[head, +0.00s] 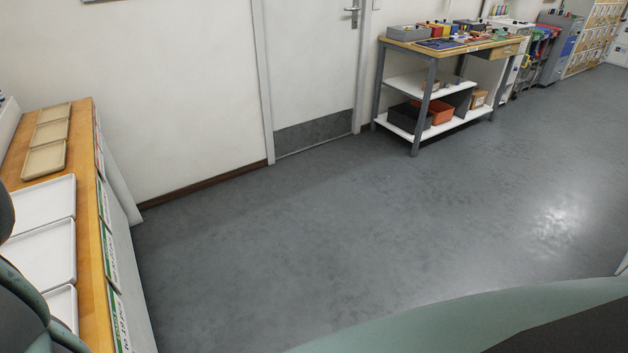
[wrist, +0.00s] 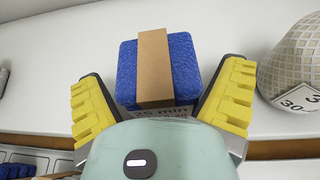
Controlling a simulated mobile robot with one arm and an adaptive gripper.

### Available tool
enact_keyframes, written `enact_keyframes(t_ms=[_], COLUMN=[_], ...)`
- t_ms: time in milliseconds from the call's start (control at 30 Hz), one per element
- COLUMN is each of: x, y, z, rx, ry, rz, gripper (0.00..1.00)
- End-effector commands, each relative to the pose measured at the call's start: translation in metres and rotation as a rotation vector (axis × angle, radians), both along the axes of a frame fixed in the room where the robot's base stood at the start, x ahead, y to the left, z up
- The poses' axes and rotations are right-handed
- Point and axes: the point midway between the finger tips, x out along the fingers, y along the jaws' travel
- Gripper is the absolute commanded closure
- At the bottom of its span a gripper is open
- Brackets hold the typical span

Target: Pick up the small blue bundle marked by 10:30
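A blue bundle (wrist: 185,68) with a rough surface and a brown paper band (wrist: 154,62) around its middle lies on a white surface in the wrist view. My gripper (wrist: 164,78) is open, with one yellow-padded finger on each side of the bundle's near edge. I cannot tell whether either finger touches it. Lettering in front of the bundle is partly hidden by my gripper; it seems to read "min", and no "10:30" is legible. The head view shows neither the bundle nor my gripper.
In the wrist view, a pale patterned object (wrist: 294,58) with a numbered tag stands close on the right. In the head view, a wooden counter (head: 88,215) with trays is at left. A workbench (head: 448,52) stands beyond a closed door (head: 308,65). The grey floor (head: 320,235) between is clear.

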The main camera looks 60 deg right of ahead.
Motion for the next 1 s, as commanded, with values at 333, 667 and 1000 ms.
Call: enact_keyframes(t_ms=[333,667,1000], x=[-0.0002,0.0000,0.0003], y=[-0.0002,-0.0005,-0.0004], z=[-0.0002,-0.0003,0.0045], rx=[0.000,0.000,0.000], ry=[0.001,0.002,0.001], rz=[0.000,-0.001,-0.001], gripper=[0.44,0.74,0.74])
